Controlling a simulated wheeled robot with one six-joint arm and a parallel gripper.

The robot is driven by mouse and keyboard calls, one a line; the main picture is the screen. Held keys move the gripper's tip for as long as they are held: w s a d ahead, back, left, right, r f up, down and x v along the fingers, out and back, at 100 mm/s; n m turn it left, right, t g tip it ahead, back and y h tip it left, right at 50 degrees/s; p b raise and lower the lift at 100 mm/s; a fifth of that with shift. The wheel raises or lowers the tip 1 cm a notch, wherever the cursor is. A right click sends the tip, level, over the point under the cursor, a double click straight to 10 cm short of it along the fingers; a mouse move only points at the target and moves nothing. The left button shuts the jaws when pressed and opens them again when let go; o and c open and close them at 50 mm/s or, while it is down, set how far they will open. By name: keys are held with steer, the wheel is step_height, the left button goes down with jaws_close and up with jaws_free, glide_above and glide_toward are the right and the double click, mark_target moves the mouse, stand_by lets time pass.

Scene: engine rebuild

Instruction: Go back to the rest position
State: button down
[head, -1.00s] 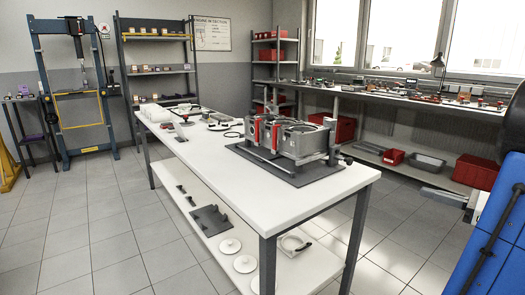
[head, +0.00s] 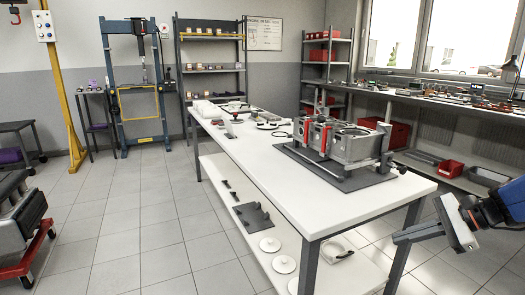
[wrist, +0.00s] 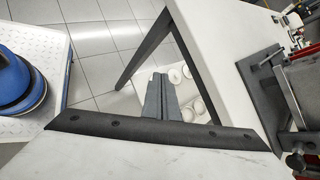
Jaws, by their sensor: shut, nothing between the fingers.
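My gripper (head: 398,238) shows at the lower right of the head view, on the end of my blue and grey arm. In the wrist view its two grey fingers (wrist: 157,97) lie side by side, shut, with nothing between them. It is apart from the white workbench (head: 290,205), just off the near right corner in the head view. The engine block (head: 340,140) stands on a dark mat (head: 338,175) on the bench, well away from the fingers.
The lower shelf (head: 238,228) holds white discs (head: 283,264) and dark parts. A red-based cart (head: 28,262) stands at the left edge, with a yellow post (head: 62,90) behind it. Tiled floor (head: 140,215) is clear between the cart and bench.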

steer(key=s+a+f+n+h, duration=0.4)
steer(key=s+a+n+h, duration=0.4)
steer(key=s+n, duration=0.6)
steer(key=shift+s+a+n+h, duration=0.3)
steer(key=shift+a+n, duration=0.75)
steer(key=shift+n, duration=1.05)
steer(key=shift+w, duration=0.1)
